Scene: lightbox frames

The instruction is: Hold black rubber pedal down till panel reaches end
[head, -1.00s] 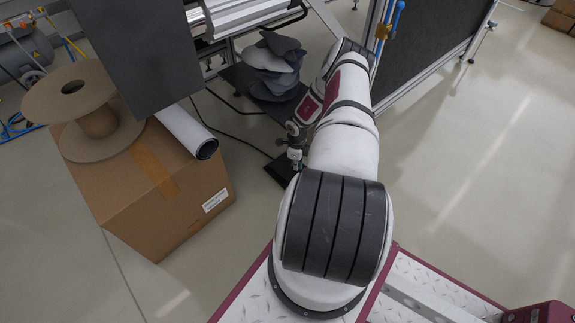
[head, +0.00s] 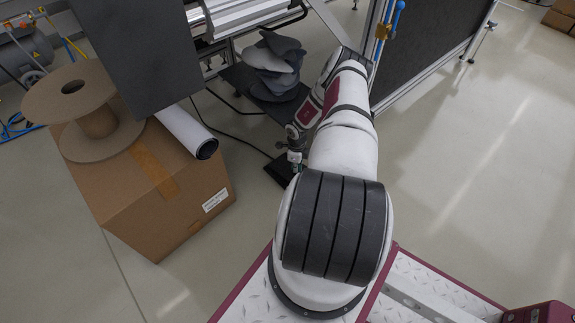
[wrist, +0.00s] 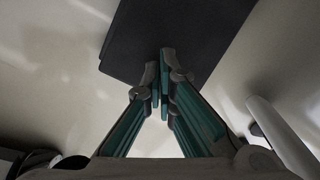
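The black rubber pedal (head: 279,174) lies flat on the floor to the right of the cardboard box, a dark cable running toward it. In the wrist view the pedal (wrist: 185,35) is a dark slab beyond the fingertips. My gripper (head: 296,165) points down over the pedal's right part, which it and my arm partly hide. Its two teal-sided fingers (wrist: 159,70) are brought together at the tips with nothing between them. I cannot tell whether the tips touch the pedal. A dark grey panel (head: 137,45) stands at upper left; a black panel (head: 430,40) stands in a frame at upper right.
A cardboard box (head: 160,215) carries a cardboard spool (head: 97,122) and a white roll (head: 187,131). Grey stacked pieces (head: 274,65) sit on a dark surface behind the pedal. A metal frame (head: 240,15) is at the back.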

